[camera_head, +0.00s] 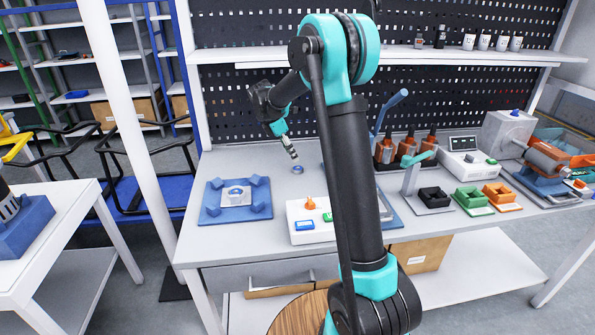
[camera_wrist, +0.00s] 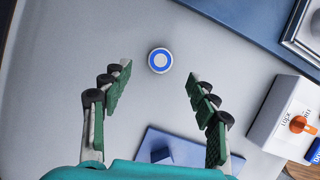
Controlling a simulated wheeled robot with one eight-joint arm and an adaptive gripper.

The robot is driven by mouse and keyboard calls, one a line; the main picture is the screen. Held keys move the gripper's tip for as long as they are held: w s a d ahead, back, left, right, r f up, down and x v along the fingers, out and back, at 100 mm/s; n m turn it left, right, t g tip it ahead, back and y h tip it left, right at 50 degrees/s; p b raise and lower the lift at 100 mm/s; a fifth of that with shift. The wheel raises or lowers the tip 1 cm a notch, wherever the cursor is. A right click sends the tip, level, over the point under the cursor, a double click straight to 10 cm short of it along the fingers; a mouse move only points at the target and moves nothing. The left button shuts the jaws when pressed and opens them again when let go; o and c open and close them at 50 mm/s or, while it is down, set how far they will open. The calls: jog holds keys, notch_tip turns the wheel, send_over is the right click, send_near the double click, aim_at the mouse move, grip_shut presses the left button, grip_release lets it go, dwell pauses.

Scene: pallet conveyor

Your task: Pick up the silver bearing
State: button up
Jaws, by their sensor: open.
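The silver bearing (camera_wrist: 160,61) is a small round ring with a silver-white rim and a blue ring around a pale centre. It lies on the grey tabletop, just beyond the fingertips in the wrist view and roughly midway between them. In the head view the bearing (camera_head: 298,169) is a small ring just below my gripper (camera_head: 291,151). In the wrist view my gripper (camera_wrist: 158,80) has its green-padded fingers spread wide, with nothing between them. The fingers are apart from the bearing.
A blue fixture (camera_head: 210,211) with a silver plate is on the bench's left. A white button box (camera_head: 316,235) with an orange knob stands in front, partly behind my arm. Table around the bearing is clear.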

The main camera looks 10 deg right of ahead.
aim_at(298, 168)
jog(key=shift+a+x, duration=0.2)
jog(key=shift+x, duration=3.15)
jog(key=shift+s, duration=0.1)
jog(key=shift+c, duration=0.4)
jog(key=c, duration=1.2)
